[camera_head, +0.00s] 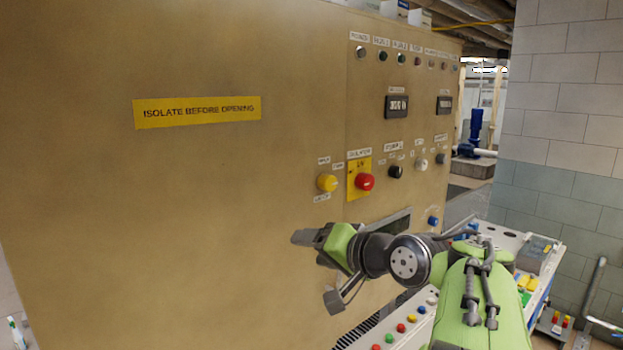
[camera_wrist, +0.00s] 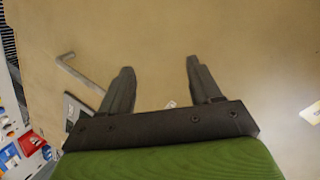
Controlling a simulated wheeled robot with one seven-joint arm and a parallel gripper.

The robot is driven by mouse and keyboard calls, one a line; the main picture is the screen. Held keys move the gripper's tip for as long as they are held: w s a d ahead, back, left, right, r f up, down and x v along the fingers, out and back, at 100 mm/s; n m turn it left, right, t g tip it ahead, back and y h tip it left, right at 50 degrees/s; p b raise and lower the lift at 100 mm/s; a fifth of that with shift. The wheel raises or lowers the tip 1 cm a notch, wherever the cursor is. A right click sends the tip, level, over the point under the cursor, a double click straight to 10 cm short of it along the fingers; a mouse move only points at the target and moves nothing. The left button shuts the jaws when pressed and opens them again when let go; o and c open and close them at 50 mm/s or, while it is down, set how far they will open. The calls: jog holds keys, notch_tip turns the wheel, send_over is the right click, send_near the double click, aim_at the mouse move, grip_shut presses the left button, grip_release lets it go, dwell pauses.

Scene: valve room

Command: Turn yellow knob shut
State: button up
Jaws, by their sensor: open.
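The yellow knob (camera_head: 327,183) is on the tan cabinet front, left of a red mushroom button (camera_head: 365,182) on a yellow plate. Small white labels sit above and below the knob. My gripper (camera_head: 297,238) is below and a little left of the knob in the head view, in front of the cabinet, apart from the knob. In the wrist view my gripper (camera_wrist: 158,78) shows two dark fingers spread apart with only bare tan panel between them. I cannot make out the yellow knob in the wrist view.
The cabinet panel (camera_head: 230,200) has a yellow warning sign (camera_head: 197,112), a black knob (camera_head: 395,172), a white knob (camera_head: 421,164) and two displays. A bent grey handle (camera_wrist: 82,73) sticks out in the wrist view. A console with coloured buttons (camera_head: 402,328) stands below my arm.

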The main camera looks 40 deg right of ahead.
jog(key=s+d+r+m+t+h+p, duration=0.1)
jog(key=s+d+r+m+t, duration=0.25)
jog(key=s+d+r, duration=0.55)
jog(key=p, duration=0.3)
send_near(332, 184)
jog(key=shift+n, duration=0.25)
jog(key=w, duration=0.9)
jog(key=shift+w+f, duration=0.15)
jog(key=shift+w, duration=0.05)
jog(key=shift+s, duration=0.1)
jog(key=shift+c, duration=0.3)
jog(key=c, duration=1)
